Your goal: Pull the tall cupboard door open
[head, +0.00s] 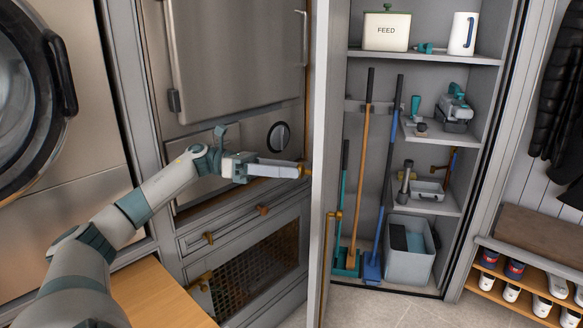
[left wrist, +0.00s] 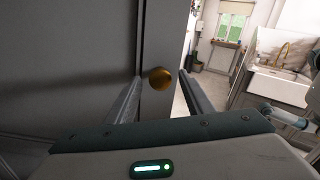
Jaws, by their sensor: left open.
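The tall cupboard door (head: 328,110) stands open and shows nearly edge-on in the head view, with the cupboard's inside in sight to its right. A round brass knob (left wrist: 160,78) sits on the door's stile in the left wrist view. My left gripper (head: 300,169) is at the door's left face, level with the knob. Its two fingers are open, one on each side of the knob in the left wrist view; I cannot tell whether they touch it.
The cupboard holds brooms (head: 367,170), a grey bin (head: 408,265), a feed tin (head: 386,30) and a white jug (head: 463,33). A wooden top (head: 160,295) lies under my left arm. A shoe rack (head: 520,283) stands at right. Floor is clear before the cupboard.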

